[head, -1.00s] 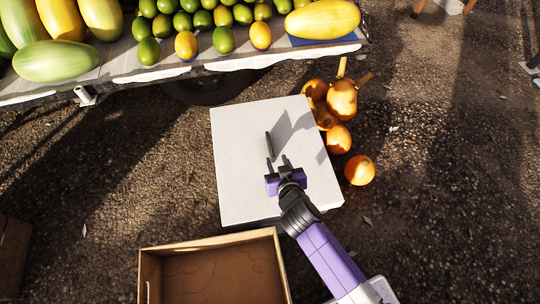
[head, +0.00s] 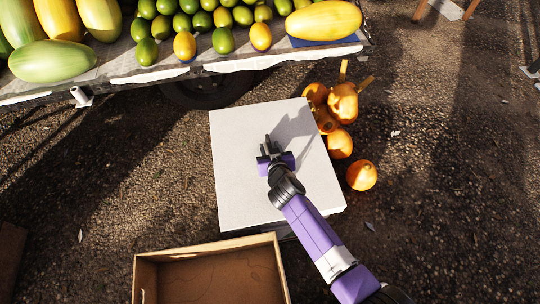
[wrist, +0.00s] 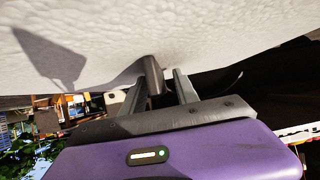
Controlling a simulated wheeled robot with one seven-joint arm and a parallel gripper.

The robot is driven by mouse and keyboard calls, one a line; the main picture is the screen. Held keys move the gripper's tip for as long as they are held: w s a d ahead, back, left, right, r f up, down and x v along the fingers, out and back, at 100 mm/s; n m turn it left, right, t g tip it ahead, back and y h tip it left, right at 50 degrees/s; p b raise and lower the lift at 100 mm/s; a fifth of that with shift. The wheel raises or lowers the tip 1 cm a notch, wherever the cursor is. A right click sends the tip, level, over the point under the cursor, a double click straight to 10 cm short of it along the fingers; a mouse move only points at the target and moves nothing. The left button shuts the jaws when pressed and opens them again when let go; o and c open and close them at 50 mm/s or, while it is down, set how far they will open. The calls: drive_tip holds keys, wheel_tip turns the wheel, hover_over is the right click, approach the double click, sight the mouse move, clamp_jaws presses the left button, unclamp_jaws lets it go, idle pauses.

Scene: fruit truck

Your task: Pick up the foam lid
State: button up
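The foam lid (head: 235,185) is a white, roughly square slab lying flat on top of the box below the fruit stand. A short dark grey handle stands up from it. My gripper (head: 269,146) is over the lid at this handle. In the wrist view, the lid (wrist: 230,35) fills the top, and the handle (wrist: 152,74) shows between the fingertips of my gripper (wrist: 160,90). The fingers are apart. A gap shows between the handle and the right finger; the handle looks closer to the left finger. Whether the left finger touches it is unclear.
An open cardboard box (head: 205,246) stands in front of the lid. Several orange fruits (head: 362,174) lie on the ground at its right. The fruit stand (head: 125,78), with melons and green fruit, is behind. The gravel at left and far right is mostly clear.

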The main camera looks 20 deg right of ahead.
drive_tip(key=shift+c, duration=0.5)
clamp_jaws()
drive_tip(key=shift+r, duration=0.1)
idle(0.8)
